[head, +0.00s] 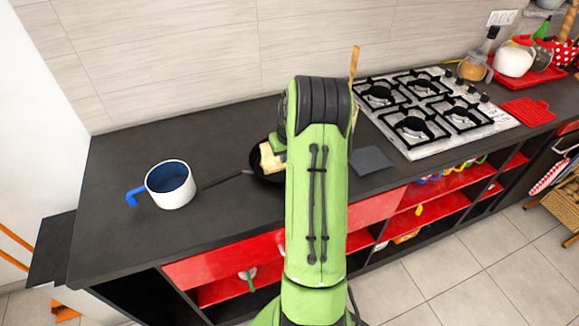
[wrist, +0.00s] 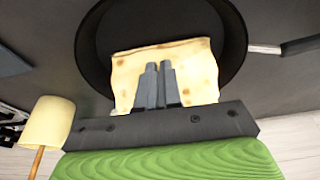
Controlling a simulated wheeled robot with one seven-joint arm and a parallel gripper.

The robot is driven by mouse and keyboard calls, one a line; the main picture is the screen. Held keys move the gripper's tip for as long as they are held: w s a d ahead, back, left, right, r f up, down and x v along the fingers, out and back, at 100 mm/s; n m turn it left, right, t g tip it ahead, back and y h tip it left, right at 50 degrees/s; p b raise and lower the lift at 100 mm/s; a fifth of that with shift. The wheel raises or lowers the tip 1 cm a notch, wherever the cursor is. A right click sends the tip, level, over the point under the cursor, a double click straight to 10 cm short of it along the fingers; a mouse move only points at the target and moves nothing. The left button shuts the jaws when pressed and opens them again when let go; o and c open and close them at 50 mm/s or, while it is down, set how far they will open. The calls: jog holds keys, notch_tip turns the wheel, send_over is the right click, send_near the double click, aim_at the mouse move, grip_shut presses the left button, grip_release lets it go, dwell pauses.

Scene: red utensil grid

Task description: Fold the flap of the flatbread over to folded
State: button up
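The flatbread (wrist: 203,75), pale yellow with brown spots, lies in a black pan (wrist: 100,55) in the wrist view. In the head view part of the flatbread (head: 268,157) shows left of my arm, in the pan (head: 257,171); my arm hides the rest. My gripper (wrist: 159,66) is in front of the middle of the flatbread, its two grey fingers nearly together with only a thin gap. I see no bread between them. Whether the fingertips touch the bread cannot be told. Which part is the flap is not clear.
A white mug (head: 170,190) with blue inside stands left of the pan, whose handle (head: 222,180) points toward it. A gas stove (head: 425,112) is to the right, with a dark grey square (head: 370,160) before it. A wooden-handled yellow utensil (wrist: 48,122) is near my gripper.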

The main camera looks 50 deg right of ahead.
jog(key=shift+w+d+p, duration=0.25)
jog(key=shift+w+d, duration=0.1)
jog(key=shift+w, duration=0.2)
jog(key=shift+w+d+p, duration=0.25)
jog(key=shift+w+d, duration=0.05)
jog(key=shift+w, duration=0.2)
jog(key=shift+w+d+p, duration=0.3)
jog(key=shift+w+d, duration=0.05)
jog(key=shift+w, duration=0.2)
jog(key=shift+w+d+p, duration=0.25)
jog(key=shift+w+d, duration=0.05)
jog(key=shift+w, duration=0.25)
jog(key=shift+p+v, duration=2.15)
jog(key=shift+v, duration=2.05)
jog(key=shift+w+d, duration=0.1)
jog(key=shift+w, duration=0.1)
